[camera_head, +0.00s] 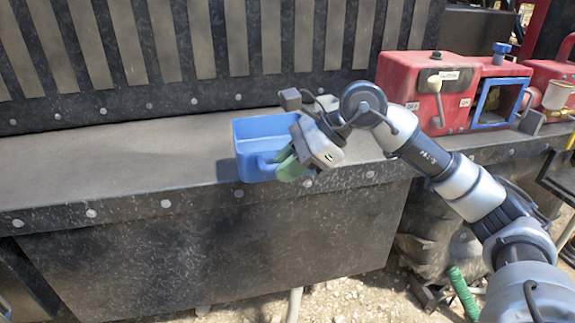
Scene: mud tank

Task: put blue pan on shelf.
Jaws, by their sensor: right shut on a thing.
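The blue pan (258,130) is a rectangular, open-topped container in the middle of the head view. It is at the front edge of the grey metal shelf (120,165), and its front side reaches over that edge. I cannot tell whether its bottom touches the surface. My right gripper (277,165), with green fingers, is shut on the pan's near side. My wrist and gripper body hide the pan's right part. My left gripper is not in view.
A red machine (430,88) with a blue-framed opening stands on the shelf at the right. A slatted, bolted wall (200,45) rises behind. The shelf left of the pan is clear. Gravelly ground (345,298) and a green hose (463,290) show below.

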